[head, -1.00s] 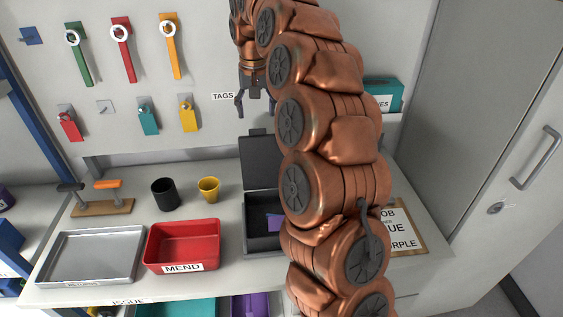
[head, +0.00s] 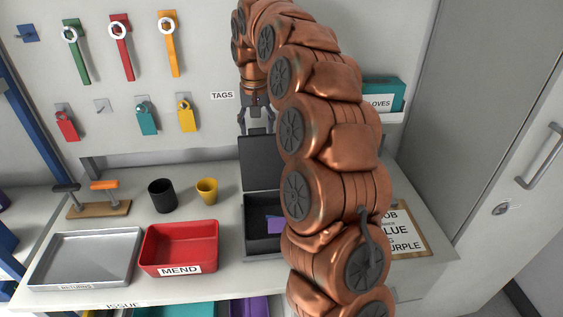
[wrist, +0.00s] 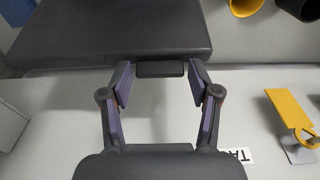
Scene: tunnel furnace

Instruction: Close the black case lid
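The black case (head: 266,238) stands open on the bench, partly hidden by my arm, with a purple piece (head: 274,224) inside. Its lid (head: 259,163) stands upright at the back. My gripper (head: 257,132) is at the lid's top edge, pointing down. In the wrist view the lid (wrist: 120,28) fills the upper left. My gripper (wrist: 161,70) has its fingers apart there, with the lid's edge close to the fingertips. I cannot tell whether they touch it. Nothing is held between the fingers.
A red MEND bin (head: 180,247), a grey tray (head: 84,258), a black cup (head: 162,196) and a yellow cup (head: 207,190) stand left of the case. A clipboard (head: 405,235) lies at right. Tags and tools hang on the wall panel behind.

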